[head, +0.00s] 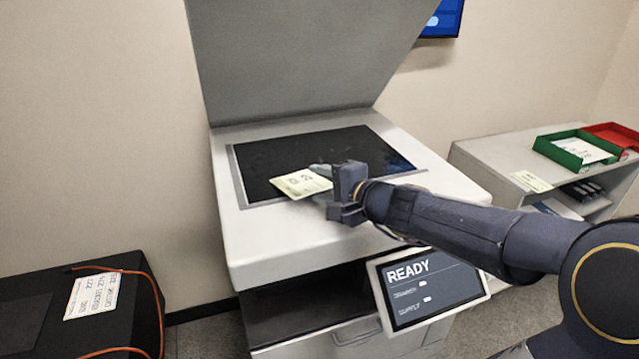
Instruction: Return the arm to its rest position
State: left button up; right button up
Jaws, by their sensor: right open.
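My right arm reaches in from the right edge over the front of a white machine (275,246) with a dark glass top. My right gripper (328,190) is open above the near part of the glass (300,150). A pale yellow card (299,183) with printed marks lies at the gripper's fingers. I cannot tell whether the fingers touch the card. My left gripper is out of view.
The machine's grey lid (300,60) stands raised. Its screen (427,287) reads READY. At right, a grey shelf unit (480,150) bears a green tray (577,150) and a red tray (612,134). A black case (30,290) with an orange cord stands at lower left.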

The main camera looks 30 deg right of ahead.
jog(key=s+a+n, duration=0.1)
jog(key=a, duration=0.1)
jog(key=s+a+n+y, duration=0.1)
jog(key=s+a+n+g+y, duration=0.1)
jog(key=a, duration=0.1)
jog(key=shift+s+a+r+n, duration=0.1)
jog(key=shift+a+r+n, duration=0.1)
jog(key=shift+a+n, duration=0.1)
jog(key=s+a+f+n+g+y, duration=0.1)
jog(key=s+a+f+n+g, duration=0.2)
jog(key=s+a+n, duration=0.3)
jog(key=s+a+f+n+g+y, duration=0.1)
jog(key=s+a+f+n+g, duration=0.25)
jog(key=s, duration=0.45)
jog(key=s+d+f+n+g+h, duration=0.1)
jog(key=s+f+n+h, duration=0.1)
jog(key=s+f, duration=0.3)
jog(key=shift+s+d+f+n+g+h, duration=0.3)
jog(key=shift+s+d+f+n+g, duration=0.1)
jog(key=shift+s, duration=0.7)
jog(key=shift+c, duration=0.2)
